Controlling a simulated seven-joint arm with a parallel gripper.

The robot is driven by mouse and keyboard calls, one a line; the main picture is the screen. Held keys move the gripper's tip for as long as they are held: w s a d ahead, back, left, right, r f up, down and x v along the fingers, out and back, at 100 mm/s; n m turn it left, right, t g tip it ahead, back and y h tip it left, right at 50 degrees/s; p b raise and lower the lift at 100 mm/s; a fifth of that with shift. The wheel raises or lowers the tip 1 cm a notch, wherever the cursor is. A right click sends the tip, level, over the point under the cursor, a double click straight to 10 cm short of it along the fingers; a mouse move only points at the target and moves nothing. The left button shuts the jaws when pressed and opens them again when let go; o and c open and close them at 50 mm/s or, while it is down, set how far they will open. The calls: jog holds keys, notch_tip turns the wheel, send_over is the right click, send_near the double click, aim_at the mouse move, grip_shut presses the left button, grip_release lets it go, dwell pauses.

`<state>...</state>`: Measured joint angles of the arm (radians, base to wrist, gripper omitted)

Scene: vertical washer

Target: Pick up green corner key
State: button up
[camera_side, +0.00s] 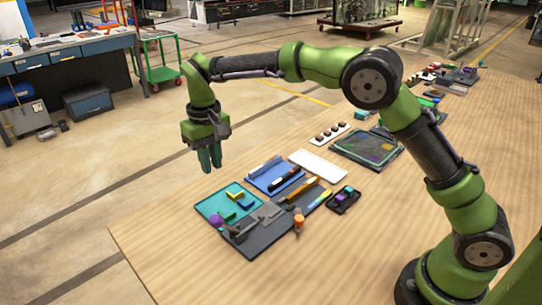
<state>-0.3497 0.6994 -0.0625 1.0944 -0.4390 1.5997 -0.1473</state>
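My gripper (210,159) hangs above the far left part of the table, with its teal fingers pointing down. The fingers look close together, but I cannot tell whether they are open or shut. I see nothing held between them. A teal tray (206,207) lies below it on the table. Small angled pieces lie in the tray: a green one (227,215), a yellow one (236,196) and a blue one (246,205). The green one appears to be the green corner key, though it is too small to be sure. My gripper is well above the tray, apart from all pieces.
A dark tool mat (256,244) with hand tools and an orange-handled tool (298,221) lies beside the teal tray. A blue tray (262,180), a white panel (318,165) and a small black tray (343,208) are near. The table's left front is bare.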

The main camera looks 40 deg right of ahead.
jog(key=f, duration=1.5)
jog(key=shift+s+d+f, duration=0.2)
jog(key=shift+f, duration=0.15)
grip_shut()
